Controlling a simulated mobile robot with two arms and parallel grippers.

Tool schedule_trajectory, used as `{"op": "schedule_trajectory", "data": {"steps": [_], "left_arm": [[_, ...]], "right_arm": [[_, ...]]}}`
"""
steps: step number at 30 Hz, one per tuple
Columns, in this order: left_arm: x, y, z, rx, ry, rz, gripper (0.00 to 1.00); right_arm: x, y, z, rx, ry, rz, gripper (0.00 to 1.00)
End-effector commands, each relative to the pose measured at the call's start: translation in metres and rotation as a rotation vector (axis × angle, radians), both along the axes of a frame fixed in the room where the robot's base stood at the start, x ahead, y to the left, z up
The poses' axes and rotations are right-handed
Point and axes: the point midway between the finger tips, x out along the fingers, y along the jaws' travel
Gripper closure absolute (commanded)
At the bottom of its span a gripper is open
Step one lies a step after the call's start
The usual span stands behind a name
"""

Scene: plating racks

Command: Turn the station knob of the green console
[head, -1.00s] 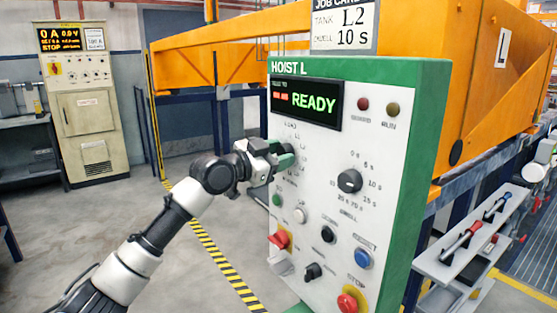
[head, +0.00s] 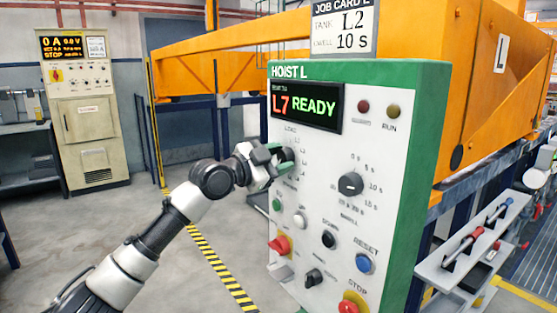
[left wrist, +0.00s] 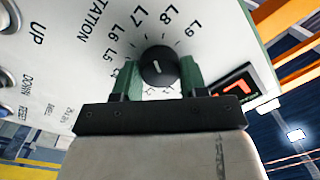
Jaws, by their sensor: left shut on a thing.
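The green console (head: 425,130), labelled HOIST L, has a white front panel. Its display (head: 306,107) reads L7 in red and READY in green. The black round station knob (left wrist: 158,67) sits between my left gripper's two green fingers in the left wrist view, with L5 to L9 printed around it. Its white pointer line appears to aim toward the L7 mark. My left gripper (head: 280,160) is shut on the station knob at the panel's left side and mostly hides it in the head view. My right gripper is not in view.
The job card (head: 343,25) reads tank L2, dwell 10 s. The dwell knob (head: 350,184), a blue reset button (head: 365,263), a red stop button (head: 348,306) and other controls share the panel. An orange beam (head: 400,75) runs behind.

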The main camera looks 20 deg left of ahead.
Motion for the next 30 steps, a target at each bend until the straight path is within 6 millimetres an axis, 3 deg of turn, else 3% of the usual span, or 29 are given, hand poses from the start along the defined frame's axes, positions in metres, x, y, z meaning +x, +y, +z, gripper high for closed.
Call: {"op": "schedule_trajectory", "data": {"steps": [2,3,8,19,30], "left_arm": [[0.001,0.0,-0.004,0.005,0.009,-0.001,0.81],[0.001,0.0,-0.004,0.005,0.009,-0.001,0.54],[0.0,0.0,-0.003,0.003,0.006,0.0,0.32],[-0.006,0.006,-0.003,0.001,0.002,0.002,0.32],[-0.064,0.046,-0.007,0.003,0.003,0.003,0.32]], "right_arm": [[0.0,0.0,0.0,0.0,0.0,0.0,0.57],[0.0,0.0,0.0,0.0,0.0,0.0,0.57],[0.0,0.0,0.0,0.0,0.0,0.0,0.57],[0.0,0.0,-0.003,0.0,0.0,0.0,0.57],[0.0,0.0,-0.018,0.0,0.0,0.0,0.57]]}}
